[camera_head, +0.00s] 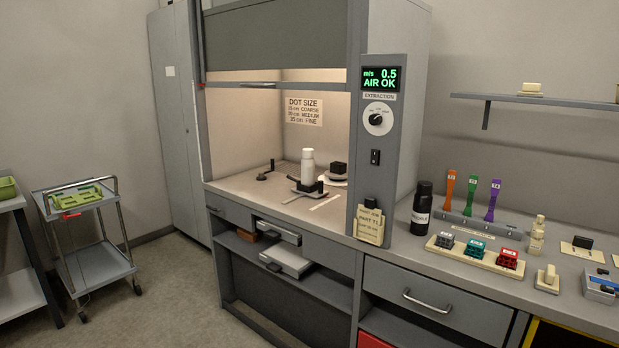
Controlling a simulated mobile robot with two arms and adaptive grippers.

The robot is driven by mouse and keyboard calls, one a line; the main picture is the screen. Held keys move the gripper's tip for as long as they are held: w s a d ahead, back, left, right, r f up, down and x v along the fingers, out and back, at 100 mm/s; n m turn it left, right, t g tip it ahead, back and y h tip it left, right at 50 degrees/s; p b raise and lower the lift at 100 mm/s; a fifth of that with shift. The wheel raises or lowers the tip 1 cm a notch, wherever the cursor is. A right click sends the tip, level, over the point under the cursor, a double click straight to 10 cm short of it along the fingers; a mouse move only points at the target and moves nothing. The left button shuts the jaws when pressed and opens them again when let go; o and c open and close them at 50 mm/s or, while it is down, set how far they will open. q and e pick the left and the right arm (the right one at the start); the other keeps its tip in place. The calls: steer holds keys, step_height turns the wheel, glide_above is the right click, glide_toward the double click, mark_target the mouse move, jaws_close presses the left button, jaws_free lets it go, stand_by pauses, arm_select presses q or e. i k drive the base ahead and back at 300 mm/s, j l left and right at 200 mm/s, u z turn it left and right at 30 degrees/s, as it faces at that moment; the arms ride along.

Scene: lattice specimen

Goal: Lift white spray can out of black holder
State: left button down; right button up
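The white spray can (308,167) stands upright inside the fume hood, on its worktop. Its lower end meets a small dark base, the black holder (318,187); the view is too small to tell how deep the can sits in it. Neither of my grippers shows in the head view.
The hood (271,51) has its sash raised, with an open front. A black crank-like part (265,171) and a black block (338,168) stand near the can. A black bottle (421,207), coloured-handled tools and small trays occupy the right bench. A trolley (97,262) stands left.

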mark_target(308, 165)
steer(key=i+j+z, duration=0.1)
steer(key=i+z, duration=0.15)
steer(key=i, duration=0.25)
steer(key=i+j+z, duration=0.25)
steer(key=i, duration=0.3)
steer(key=i+j+z, duration=0.25)
steer(key=i, duration=0.25)
